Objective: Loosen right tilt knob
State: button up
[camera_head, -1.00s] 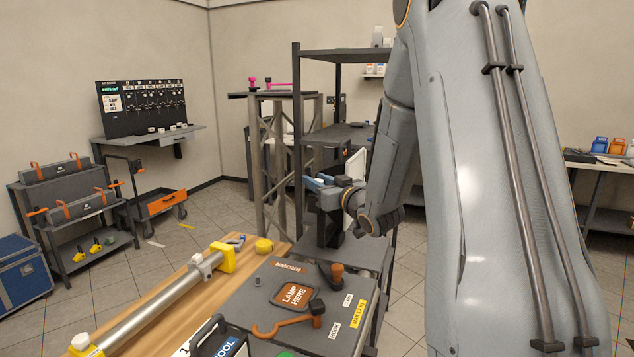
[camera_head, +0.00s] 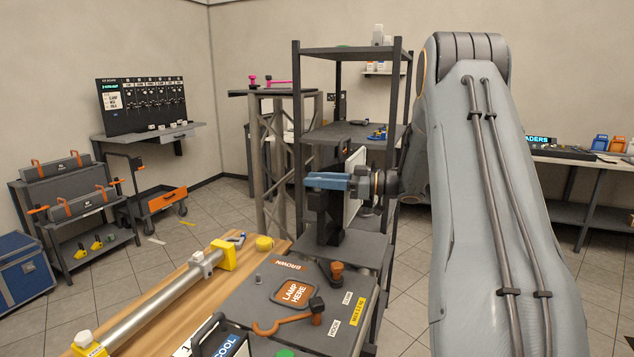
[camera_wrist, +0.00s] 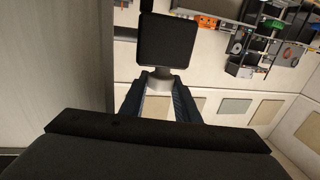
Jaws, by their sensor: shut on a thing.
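A black lamp head (camera_head: 325,215) with a pale panel stands on the rack, beyond the workbench. My gripper (camera_head: 312,180) has blue fingers pointing left across the upper part of this lamp. In the wrist view, my gripper (camera_wrist: 158,88) is shut on a small grey knob (camera_wrist: 159,79). The knob joins a black square block (camera_wrist: 166,40) just beyond the fingertips. In the head view the fingers hide the knob. Which side's knob it is cannot be told from the wrist view alone.
The dark rack (camera_head: 297,120) has posts and shelves close around my gripper. A truss tower (camera_head: 276,160) stands just left of it. The workbench in front holds a steel tube (camera_head: 150,312), an orange hook wrench (camera_head: 285,322) and a "LAMP HERE" pad (camera_head: 294,292).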

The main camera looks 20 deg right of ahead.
jog(key=shift+n+g+y, duration=0.4)
jog(key=shift+n+g, duration=0.1)
jog(key=shift+g, duration=0.2)
jog(key=o, duration=1)
jog(key=shift+r, duration=0.1)
jog(key=shift+o, duration=0.2)
